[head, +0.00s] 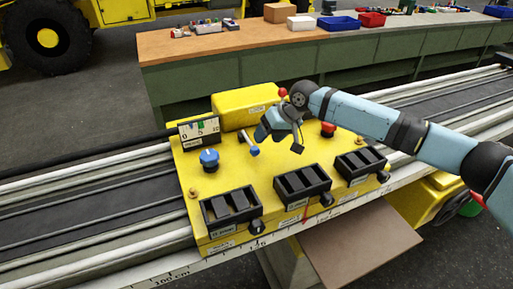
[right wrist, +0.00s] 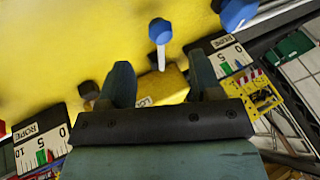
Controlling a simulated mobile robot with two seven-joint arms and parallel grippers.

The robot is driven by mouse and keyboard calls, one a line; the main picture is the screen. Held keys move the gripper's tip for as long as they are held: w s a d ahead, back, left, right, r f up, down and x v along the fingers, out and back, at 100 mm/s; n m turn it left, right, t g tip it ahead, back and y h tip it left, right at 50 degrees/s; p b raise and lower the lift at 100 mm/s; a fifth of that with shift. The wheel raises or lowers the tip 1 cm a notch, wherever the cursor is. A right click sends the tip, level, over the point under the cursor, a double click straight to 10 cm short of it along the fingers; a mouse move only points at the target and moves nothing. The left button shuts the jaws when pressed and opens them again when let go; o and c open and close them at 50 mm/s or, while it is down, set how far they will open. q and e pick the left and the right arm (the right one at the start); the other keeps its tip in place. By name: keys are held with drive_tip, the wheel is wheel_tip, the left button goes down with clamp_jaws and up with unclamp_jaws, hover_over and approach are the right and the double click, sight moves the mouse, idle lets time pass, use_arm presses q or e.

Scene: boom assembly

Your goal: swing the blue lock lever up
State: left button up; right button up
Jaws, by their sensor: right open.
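The blue lock lever (head: 254,151) is a short metal shaft with a blue tip on the yellow control box (head: 240,180). In the head view its tip points down toward the box's front. In the right wrist view the lever (right wrist: 160,31) appears just beyond the fingertips, between their lines. My right gripper (head: 279,138) is just right of the lever, above the box; in the right wrist view (right wrist: 160,65) its two fingers are apart with no object gripped. A yellow labelled block (right wrist: 160,88) shows between them. My left gripper is out of view.
A round blue knob (head: 209,156) stands left of the lever. A red knob (head: 328,129) and a red ball (head: 282,92) are close to my right arm. Black switch housings (head: 302,181) line the front. A gauge (head: 199,131) stands at back left.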

sight(257, 148)
drive_tip(key=x, duration=0.6)
drive_tip(key=shift+a+f, duration=0.2)
drive_tip(key=shift+f, duration=0.15)
clamp_jaws()
drive_tip(key=p, duration=0.1)
drive_tip(key=r+g+p, duration=0.1)
drive_tip(key=r+p, duration=0.1)
drive_tip(key=shift+w+a+r+g+h+p, duration=0.1)
drive_tip(key=shift+w+r+g+h+p, duration=0.2)
drive_tip(key=shift+g+p, duration=0.1)
drive_tip(key=shift+w+a+r+m+g+p, duration=0.15)
drive_tip(key=shift+r+m+g+p, duration=0.3)
drive_tip(key=shift+g+p, duration=0.25)
drive_tip(key=shift+w+a+r+g+h, duration=0.1)
drive_tip(key=shift+w+r+g+h, duration=0.25)
drive_tip(key=shift+r+g, duration=0.2)
drive_tip(key=shift+w+r+m+g+h+b, duration=0.3)
drive_tip(key=shift+w+r+g, duration=0.3)
drive_tip(key=shift+g, duration=0.35)
drive_tip(key=shift+s+r, duration=0.1)
drive_tip(key=shift+r, duration=0.05)
